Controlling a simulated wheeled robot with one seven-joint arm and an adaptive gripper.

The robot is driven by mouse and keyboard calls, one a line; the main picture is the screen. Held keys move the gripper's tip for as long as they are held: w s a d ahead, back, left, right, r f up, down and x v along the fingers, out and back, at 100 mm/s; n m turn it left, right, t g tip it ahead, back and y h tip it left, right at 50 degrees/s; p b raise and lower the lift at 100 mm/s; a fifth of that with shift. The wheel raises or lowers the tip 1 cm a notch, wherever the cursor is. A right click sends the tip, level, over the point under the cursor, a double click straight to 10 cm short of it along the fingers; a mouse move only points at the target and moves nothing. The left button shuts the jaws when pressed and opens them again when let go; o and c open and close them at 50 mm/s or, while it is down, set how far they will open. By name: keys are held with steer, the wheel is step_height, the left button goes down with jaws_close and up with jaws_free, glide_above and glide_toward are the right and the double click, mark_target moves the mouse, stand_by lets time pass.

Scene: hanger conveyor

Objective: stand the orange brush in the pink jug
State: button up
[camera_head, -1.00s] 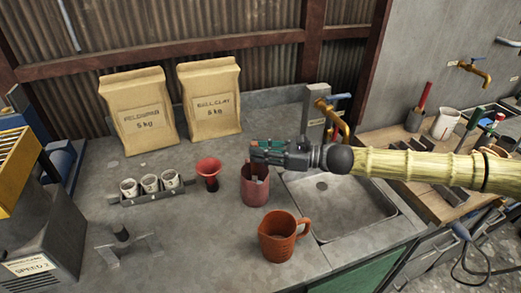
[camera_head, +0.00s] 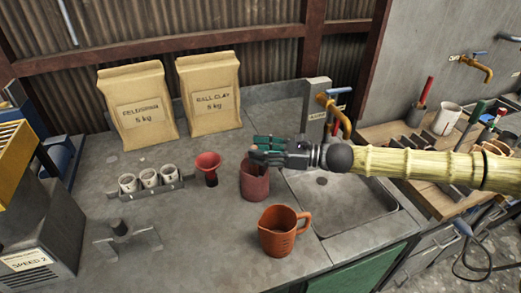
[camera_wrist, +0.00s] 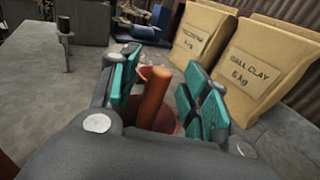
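The pink jug (camera_head: 255,186) stands on the grey worktop left of the sink, with my gripper (camera_head: 262,152) over its mouth. In the wrist view the orange brush's handle (camera_wrist: 154,98) rises between my two teal-padded fingers, with a gap on each side. My gripper (camera_wrist: 163,95) is open around it, not closed on it. Reddish jug wall (camera_wrist: 165,122) shows behind and below the handle. The brush's lower end is hidden, so how it rests in the jug cannot be told. In the head view the fingers mostly cover the brush.
An orange measuring jug (camera_head: 284,236) stands in front of the pink jug. A red funnel (camera_head: 208,167) and a rack of white cups (camera_head: 149,181) stand to the left. The sink (camera_head: 345,205) and brass tap (camera_head: 333,112) lie to the right. Two paper sacks (camera_head: 208,92) stand behind.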

steer(key=v, duration=1.2)
steer(key=shift+s+f, duration=0.1)
stand_by(0.7)
